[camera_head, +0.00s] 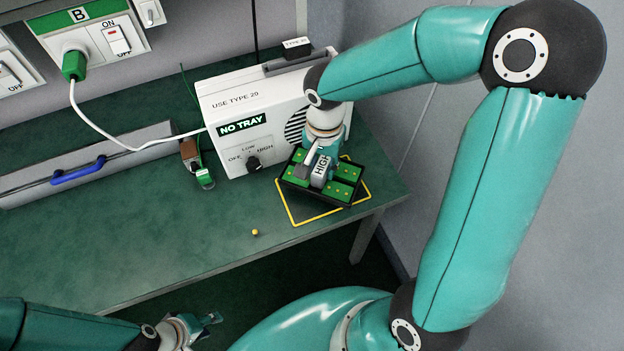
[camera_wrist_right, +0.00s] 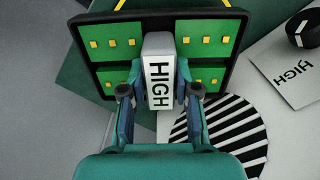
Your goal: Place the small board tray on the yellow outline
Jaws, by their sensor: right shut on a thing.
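The small board tray (camera_head: 343,189) is black with green boards bearing yellow studs. It has a grey block handle marked HIGH (camera_head: 320,171). My right gripper (camera_head: 318,160) is shut on this handle. The tray is over the yellow outline (camera_head: 299,222) on the green table, turned relative to it, and covers part of it. I cannot tell whether the tray touches the table. The right wrist view shows the tray (camera_wrist_right: 107,70) and the fingers on both sides of the handle (camera_wrist_right: 158,72). My left gripper (camera_head: 213,325) is open and empty, low in front of the table.
A white machine (camera_head: 225,103) labelled NO TRAY, with a knob (camera_head: 253,163) and a round vent, stands just behind the outline. A small yellow piece (camera_head: 255,232) lies on the table (camera_head: 150,240). A green connector (camera_head: 204,178) lies left of the machine. The table's front left is mostly clear.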

